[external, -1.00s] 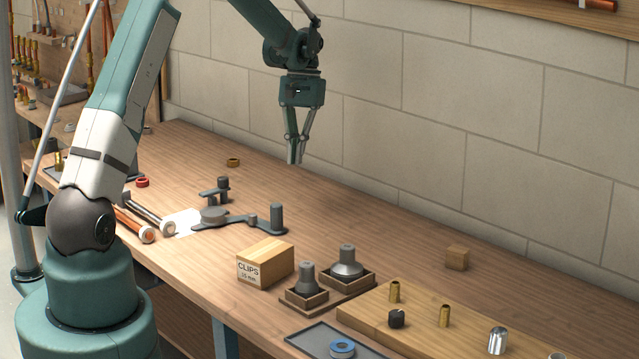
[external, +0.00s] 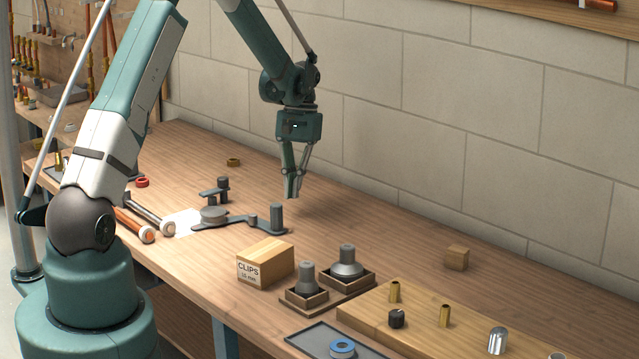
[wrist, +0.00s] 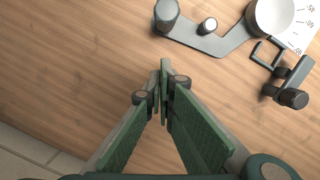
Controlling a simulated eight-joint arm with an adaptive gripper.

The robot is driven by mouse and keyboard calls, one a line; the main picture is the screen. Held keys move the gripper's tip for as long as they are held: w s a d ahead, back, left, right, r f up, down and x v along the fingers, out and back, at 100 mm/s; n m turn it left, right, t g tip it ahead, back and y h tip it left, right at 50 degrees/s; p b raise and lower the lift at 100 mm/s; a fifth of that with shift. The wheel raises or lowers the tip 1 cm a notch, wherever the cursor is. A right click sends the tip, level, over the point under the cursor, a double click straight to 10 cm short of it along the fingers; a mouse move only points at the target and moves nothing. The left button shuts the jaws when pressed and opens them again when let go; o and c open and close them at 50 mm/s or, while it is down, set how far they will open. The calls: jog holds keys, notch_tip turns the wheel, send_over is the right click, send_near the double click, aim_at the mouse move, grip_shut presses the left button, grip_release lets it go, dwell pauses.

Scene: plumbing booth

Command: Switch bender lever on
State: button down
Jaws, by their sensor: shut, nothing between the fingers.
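The bender (external: 212,216) lies on the wooden bench, a dark grey tool with a round former. Its lever (external: 250,219) reaches right from the former and ends in an upright cylindrical handle (external: 276,216). In the wrist view the lever (wrist: 212,41) and its handle (wrist: 166,15) show at the top, with the round former (wrist: 271,14) at the upper right. My gripper (external: 292,196) is shut and empty. It hangs above the bench, just behind and right of the handle, apart from it. The wrist view also shows my shut fingertips (wrist: 163,66) below the handle.
A CLIPS box (external: 265,263) and two small trays with grey cones (external: 347,263) stand in front of the lever. A wooden fittings board (external: 425,325) is at the right. The bench behind the lever is clear up to the block wall (external: 420,120).

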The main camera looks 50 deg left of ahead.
aim_at(275, 214)
jog(key=shift+s+d+f, duration=0.15)
jog(key=shift+s+d, duration=0.15)
jog(key=shift+s, duration=0.35)
jog(key=shift+s+d+f, duration=0.15)
jog(key=shift+s+d, duration=0.15)
jog(key=shift+s, duration=0.3)
jog(key=shift+s+d+f, duration=0.15)
jog(key=shift+s+d, duration=0.15)
jog(key=shift+s, duration=0.35)
jog(key=shift+d, duration=0.1)
